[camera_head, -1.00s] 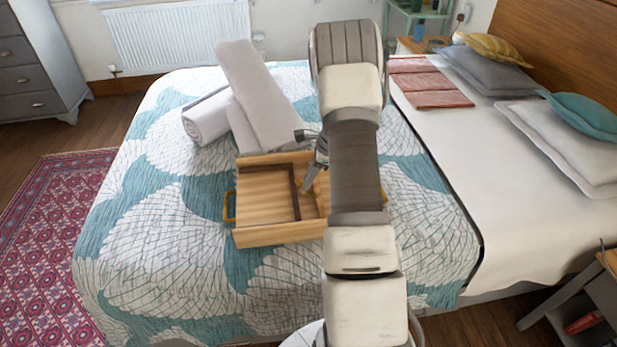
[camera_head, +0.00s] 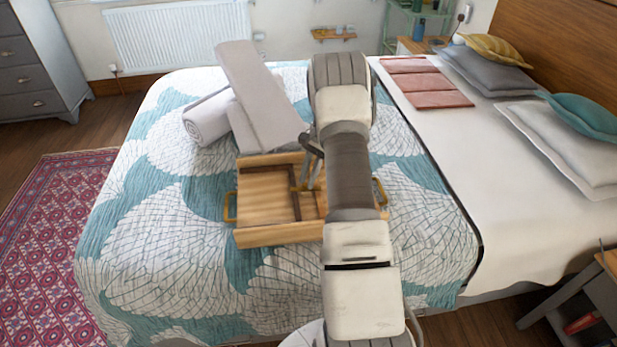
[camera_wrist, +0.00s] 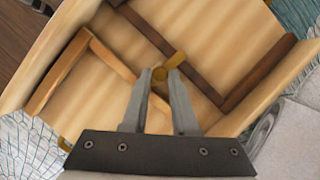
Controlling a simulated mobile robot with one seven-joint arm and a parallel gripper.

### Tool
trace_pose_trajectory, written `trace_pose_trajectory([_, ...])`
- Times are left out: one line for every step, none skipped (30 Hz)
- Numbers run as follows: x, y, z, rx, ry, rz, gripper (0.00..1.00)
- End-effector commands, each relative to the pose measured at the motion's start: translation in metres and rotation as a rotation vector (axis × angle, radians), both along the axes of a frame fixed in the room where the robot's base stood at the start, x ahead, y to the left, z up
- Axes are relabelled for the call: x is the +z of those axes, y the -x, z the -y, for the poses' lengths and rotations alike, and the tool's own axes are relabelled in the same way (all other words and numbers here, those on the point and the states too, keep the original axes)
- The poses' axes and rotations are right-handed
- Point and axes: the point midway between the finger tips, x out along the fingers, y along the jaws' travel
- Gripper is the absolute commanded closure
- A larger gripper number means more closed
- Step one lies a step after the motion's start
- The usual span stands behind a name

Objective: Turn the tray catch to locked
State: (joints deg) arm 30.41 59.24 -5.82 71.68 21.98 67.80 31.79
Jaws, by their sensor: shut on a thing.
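The wooden tray (camera_head: 275,235) lies on the bed, with brass handles at its left and right ends and dark and light wooden strips inside. The small brass tray catch (camera_wrist: 176,61) shows in the wrist view between and just beyond my fingertips, beside the dark strip. My gripper (camera_wrist: 160,76) points down into the tray and is shut on the catch. In the head view my gripper (camera_head: 308,187) is over the tray's right half, and my arm covers part of the tray's right side. The fingers hide part of the catch.
A rolled towel (camera_head: 205,118) and folded grey-white towels (camera_head: 258,95) lie just behind the tray. Folded pink cloths (camera_head: 425,83) and pillows lie on the bed's right side. The patterned quilt (camera_head: 160,240) left and in front of the tray is clear.

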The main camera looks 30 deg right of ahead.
Motion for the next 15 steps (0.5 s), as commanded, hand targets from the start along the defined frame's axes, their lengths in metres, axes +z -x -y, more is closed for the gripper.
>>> trace_pose_trajectory([-0.0003, -0.0008, 0.0000, 0.025, 0.001, 0.001, 1.00])
trace_pose_trajectory([-0.0002, -0.0010, -0.0001, 0.039, 0.001, 0.000, 1.00])
trace_pose_trajectory([0.0001, -0.0013, -0.0002, 0.057, 0.001, 0.001, 1.00])
trace_pose_trajectory([0.0002, -0.0015, -0.0002, 0.069, 0.001, 0.002, 1.00])
trace_pose_trajectory([0.0002, -0.0015, -0.0002, 0.079, 0.001, 0.001, 1.00])
trace_pose_trajectory([0.0002, -0.0015, -0.0002, 0.092, 0.002, 0.002, 1.00])
trace_pose_trajectory([0.0001, -0.0015, -0.0002, 0.100, 0.002, 0.001, 1.00])
trace_pose_trajectory([0.0002, -0.0016, -0.0003, 0.108, 0.002, 0.002, 1.00])
trace_pose_trajectory([0.0003, -0.0017, -0.0003, 0.115, 0.002, 0.002, 1.00])
trace_pose_trajectory([0.0003, -0.0018, -0.0003, 0.120, 0.002, 0.001, 1.00])
trace_pose_trajectory([0.0004, -0.0019, -0.0003, 0.124, 0.002, 0.002, 1.00])
trace_pose_trajectory([0.0004, -0.0020, -0.0003, 0.128, 0.002, 0.002, 1.00])
trace_pose_trajectory([0.0004, -0.0020, -0.0003, 0.131, 0.002, 0.002, 1.00])
trace_pose_trajectory([0.0004, -0.0020, -0.0004, 0.133, 0.002, 0.001, 1.00])
trace_pose_trajectory([0.0005, -0.0020, -0.0003, 0.135, 0.002, 0.002, 1.00])
